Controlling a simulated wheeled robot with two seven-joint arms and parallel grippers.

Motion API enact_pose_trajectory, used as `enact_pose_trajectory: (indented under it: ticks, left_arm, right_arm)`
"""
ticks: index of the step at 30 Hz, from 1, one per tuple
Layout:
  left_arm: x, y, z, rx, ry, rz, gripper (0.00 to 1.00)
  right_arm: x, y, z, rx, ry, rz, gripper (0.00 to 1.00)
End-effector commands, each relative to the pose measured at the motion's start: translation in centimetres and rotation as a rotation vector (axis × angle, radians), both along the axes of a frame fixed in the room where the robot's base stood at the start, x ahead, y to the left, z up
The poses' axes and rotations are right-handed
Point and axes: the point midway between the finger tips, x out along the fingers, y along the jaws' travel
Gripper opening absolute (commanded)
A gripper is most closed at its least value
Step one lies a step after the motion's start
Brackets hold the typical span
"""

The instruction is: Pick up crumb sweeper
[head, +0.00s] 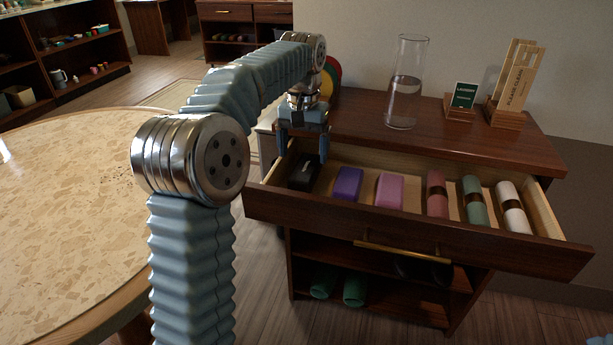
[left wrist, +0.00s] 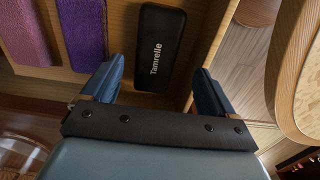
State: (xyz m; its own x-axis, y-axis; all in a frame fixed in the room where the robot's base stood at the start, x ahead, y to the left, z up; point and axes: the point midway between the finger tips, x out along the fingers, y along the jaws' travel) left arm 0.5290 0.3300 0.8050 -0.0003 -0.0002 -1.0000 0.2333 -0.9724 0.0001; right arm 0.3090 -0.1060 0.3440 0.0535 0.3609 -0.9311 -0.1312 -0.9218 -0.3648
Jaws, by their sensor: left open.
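The crumb sweeper looks to be the small black block (head: 304,173) at the left end of the open drawer. In the left wrist view it is a black rounded bar (left wrist: 160,48) with the word "Tamrelle" on it. My left gripper (head: 303,150) is above it, pointing down into the drawer. In the left wrist view its two blue fingers (left wrist: 155,88) are open and apart, with the black bar between and beyond them. Nothing is held.
The open drawer (head: 400,222) also holds a purple block (head: 347,184), a pink block (head: 390,189) and rolled napkins (head: 474,200). A glass carafe (head: 404,90), a small green sign (head: 463,97) and wooden cards stand on the cabinet top. A round table (head: 60,220) is at left.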

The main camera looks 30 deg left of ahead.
Motion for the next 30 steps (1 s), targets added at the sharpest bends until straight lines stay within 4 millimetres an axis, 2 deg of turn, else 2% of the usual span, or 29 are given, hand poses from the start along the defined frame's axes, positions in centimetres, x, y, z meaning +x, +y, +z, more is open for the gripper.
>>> enact_pose_trajectory:
  ticks: [12,20,30]
  left_arm:
    - [0.2,-0.6,-5.2,0.0,0.001,0.0,0.87]
    - [0.2,-0.5,-5.4,0.0,0.0,0.0,0.87]
    - [0.2,-0.5,-5.4,0.0,0.0,0.0,0.35]
  right_arm:
    - [0.0,0.0,-0.8,-0.001,0.0,-0.001,0.43]
    - [0.0,0.0,-0.7,-0.001,-0.001,-0.002,0.43]
    - [0.0,0.0,-0.7,-0.001,-0.001,-0.002,0.43]
